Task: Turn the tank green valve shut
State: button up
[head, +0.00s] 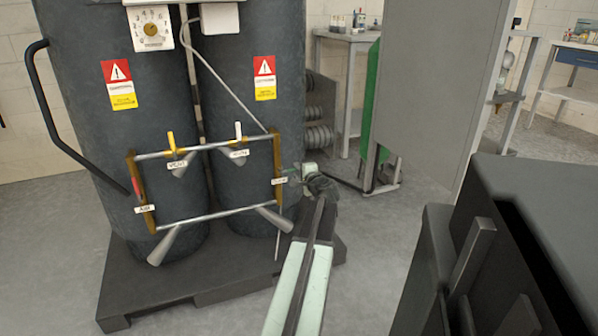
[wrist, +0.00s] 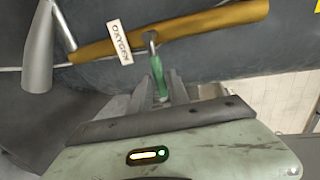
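The green valve handle (wrist: 158,76) hangs from a metal stem under the brass manifold bar (wrist: 190,30) in the wrist view. In the head view my gripper (head: 298,176) is at the right end of the pipe frame, beside the right brass bar (head: 278,165). The handle is mostly hidden there by my gripper.
Two dark tanks (head: 115,90) stand on a dark pallet (head: 140,290), joined by a pipe frame with yellow (head: 171,140) and white (head: 238,131) levers. Metal cones stick out from the frame. A large grey panel (head: 420,90) stands at right. Bare floor lies beyond the pallet.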

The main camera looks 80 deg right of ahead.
jog(key=shift+o, duration=0.9)
jog(key=shift+s, duration=0.15)
jog(key=shift+s+d, duration=0.1)
jog(key=p+v, duration=0.1)
jog(key=v, duration=0.6)
jog(key=shift+s+a, duration=0.25)
jog(key=shift+a, duration=0.05)
